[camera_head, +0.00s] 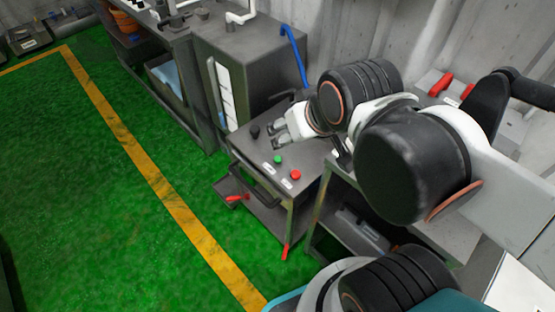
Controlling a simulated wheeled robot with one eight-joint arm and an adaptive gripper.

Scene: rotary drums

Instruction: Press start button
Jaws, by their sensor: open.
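A small grey control table (307,187) stands in the middle of the view. On its top are a green button (278,159) and a red button (295,175), each with a small white label beside it. A black knob (255,131) sits farther back on the same top. The labels are too small to read, so I cannot tell by text which button is start. My gripper (277,138) is open and empty, over the table top between the black knob and the green button. I cannot tell whether it touches the surface.
A dark grey cabinet (262,62) with a blue pipe (294,48) stands behind the control table. Red-handled tools (237,198) lie on its lower shelf. Another table with red handles (440,84) is at the right, partly behind my arm. The green floor (90,200) at left is clear.

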